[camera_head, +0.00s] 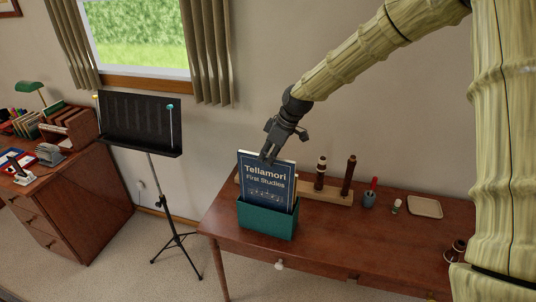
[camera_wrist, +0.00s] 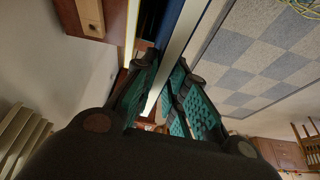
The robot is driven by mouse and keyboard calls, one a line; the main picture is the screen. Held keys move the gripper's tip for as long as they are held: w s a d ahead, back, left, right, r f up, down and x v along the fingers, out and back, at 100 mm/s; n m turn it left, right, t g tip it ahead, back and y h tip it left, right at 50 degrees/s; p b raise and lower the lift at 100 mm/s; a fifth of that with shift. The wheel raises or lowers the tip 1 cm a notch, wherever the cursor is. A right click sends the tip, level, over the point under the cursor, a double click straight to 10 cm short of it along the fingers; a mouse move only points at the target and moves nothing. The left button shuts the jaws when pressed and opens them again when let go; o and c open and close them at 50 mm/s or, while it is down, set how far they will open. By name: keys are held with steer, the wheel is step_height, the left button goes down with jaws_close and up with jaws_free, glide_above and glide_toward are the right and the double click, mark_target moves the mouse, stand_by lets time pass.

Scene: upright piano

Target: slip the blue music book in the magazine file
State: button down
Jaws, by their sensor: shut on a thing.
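The blue music book (camera_head: 265,182), titled "Tellamori First Studies", stands upright in the head view. Its lower part is inside the teal magazine file (camera_head: 267,221), whose front wall hides the book's bottom edge. My gripper (camera_head: 269,153) is at the book's top edge, shut on it. In the wrist view the book (camera_wrist: 185,35) shows as a blue cover and pale page edge between the fingers of my gripper (camera_wrist: 165,85). Whether the book touches the file's floor is hidden.
The file stands at the left end of the brown table (camera_head: 350,240). A wooden stand (camera_head: 335,197) with upright dark pieces is behind, and a small pot (camera_head: 369,199) and a tray (camera_head: 425,207) lie to the right. A black music stand (camera_head: 140,123) is left.

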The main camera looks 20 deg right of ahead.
mark_target(278, 159)
steer(key=shift+f+b, duration=1.9)
steer(key=shift+f, duration=2.7)
steer(key=c, duration=1.4)
jaws_free()
steer(key=shift+o, duration=0.2)
steer(key=shift+r, duration=0.1)
steer(key=v, duration=1.1)
steer(key=shift+s+d+r, duration=0.1)
steer(key=shift+d+r, duration=0.1)
steer(key=shift+r, duration=0.15)
steer(key=shift+a, duration=0.1)
